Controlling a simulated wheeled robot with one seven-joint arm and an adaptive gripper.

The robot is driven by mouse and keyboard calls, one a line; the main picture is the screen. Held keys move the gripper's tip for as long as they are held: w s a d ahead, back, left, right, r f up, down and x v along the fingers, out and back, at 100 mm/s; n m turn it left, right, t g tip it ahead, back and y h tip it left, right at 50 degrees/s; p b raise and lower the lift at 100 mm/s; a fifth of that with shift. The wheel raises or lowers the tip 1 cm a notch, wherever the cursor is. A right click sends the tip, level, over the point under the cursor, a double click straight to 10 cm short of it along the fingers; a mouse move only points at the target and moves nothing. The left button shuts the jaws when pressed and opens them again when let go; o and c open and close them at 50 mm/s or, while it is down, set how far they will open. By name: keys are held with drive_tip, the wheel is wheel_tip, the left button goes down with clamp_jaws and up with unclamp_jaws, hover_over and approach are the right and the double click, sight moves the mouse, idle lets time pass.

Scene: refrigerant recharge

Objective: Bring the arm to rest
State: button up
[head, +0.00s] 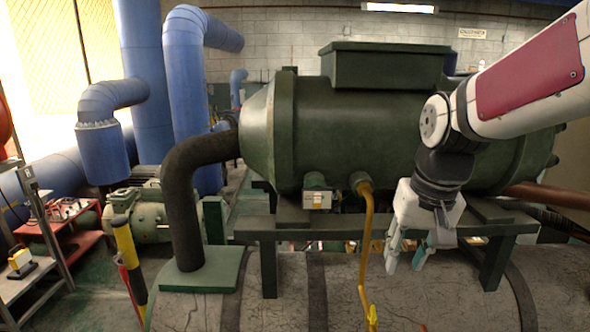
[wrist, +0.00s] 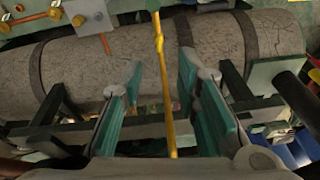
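My gripper (head: 408,262) hangs from the arm at the right of the head view, fingers pointing down, in front of the dark green tank's stand. In the wrist view my gripper (wrist: 155,100) shows two teal-padded fingers spread apart. A yellow hose (head: 365,250) drops from a fitting under the green tank, to the left of the gripper in the head view. In the wrist view the yellow hose (wrist: 162,70) runs through the gap seen between the fingers. The head view shows the hose apart from the fingers. Nothing is held.
The large green tank (head: 390,130) stands behind the arm on a green metal frame (head: 268,258). A grey cylindrical vessel (head: 480,305) lies below. A black pipe (head: 185,200), a yellow-black post (head: 130,255) and a red cart (head: 75,232) stand to the left.

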drive_tip(key=s+r+n+t, duration=0.1)
drive_tip(key=s+r+t, duration=0.2)
drive_tip(key=s, duration=1.2)
drive_tip(key=shift+n+b, duration=0.3)
drive_tip(key=shift+s+r, duration=0.1)
drive_tip(key=shift+r, duration=0.05)
